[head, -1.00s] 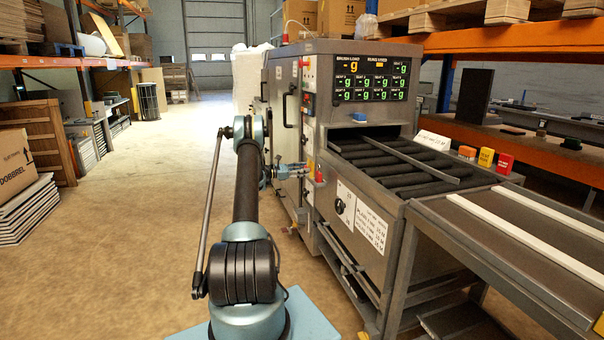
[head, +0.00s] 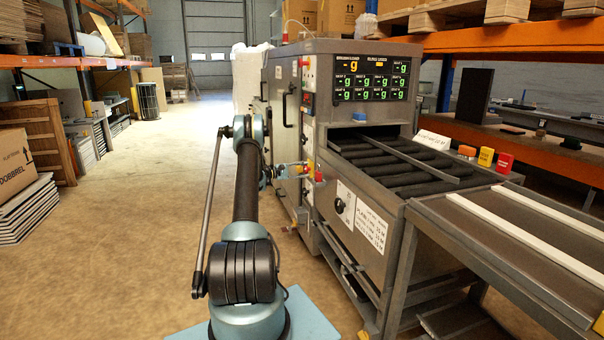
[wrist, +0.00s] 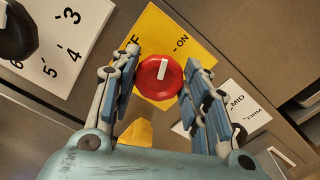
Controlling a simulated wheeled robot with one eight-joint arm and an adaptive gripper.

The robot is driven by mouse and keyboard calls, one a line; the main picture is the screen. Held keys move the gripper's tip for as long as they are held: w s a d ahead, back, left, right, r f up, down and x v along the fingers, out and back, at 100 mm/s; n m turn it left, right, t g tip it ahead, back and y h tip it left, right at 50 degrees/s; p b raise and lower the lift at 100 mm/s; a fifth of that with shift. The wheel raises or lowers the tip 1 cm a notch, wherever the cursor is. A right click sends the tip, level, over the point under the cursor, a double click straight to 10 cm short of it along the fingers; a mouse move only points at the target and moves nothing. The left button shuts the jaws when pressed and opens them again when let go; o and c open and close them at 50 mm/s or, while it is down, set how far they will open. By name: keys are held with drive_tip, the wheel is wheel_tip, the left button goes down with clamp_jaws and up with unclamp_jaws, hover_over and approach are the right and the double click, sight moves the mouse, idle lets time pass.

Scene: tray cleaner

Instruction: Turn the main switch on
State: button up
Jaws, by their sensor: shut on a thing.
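The main switch is a red round knob (wrist: 160,76) with a white pointer mark, on a yellow plate (wrist: 183,27) with an ON label and a partly hidden OFF label. In the wrist view the pointer points up, tilted slightly right, between the two labels. My gripper (wrist: 158,88) has its fingers on either side of the knob and is shut on it. In the head view my gripper (head: 302,171) is at the machine's left side panel, where the knob is small and hard to make out.
A black knob (wrist: 14,32) on a white numbered plate (wrist: 62,38) is at upper left in the wrist view. A white label (wrist: 238,100) is on the right. The grey machine (head: 345,52) has a roller bed (head: 385,160). Open floor (head: 140,220) lies to the left.

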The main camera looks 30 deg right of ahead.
drive_tip(key=m, duration=0.4)
drive_tip(key=shift+s+f+m, duration=0.15)
drive_tip(key=shift+s+m, duration=0.05)
drive_tip(key=shift+m, duration=0.2)
idle(0.4)
drive_tip(key=o, duration=1)
drive_tip(key=shift+f, duration=0.1)
drive_tip(key=shift+w, duration=0.1)
drive_tip(key=shift+w+a, duration=0.15)
drive_tip(key=shift+a, duration=0.4)
drive_tip(key=v, duration=1.1)
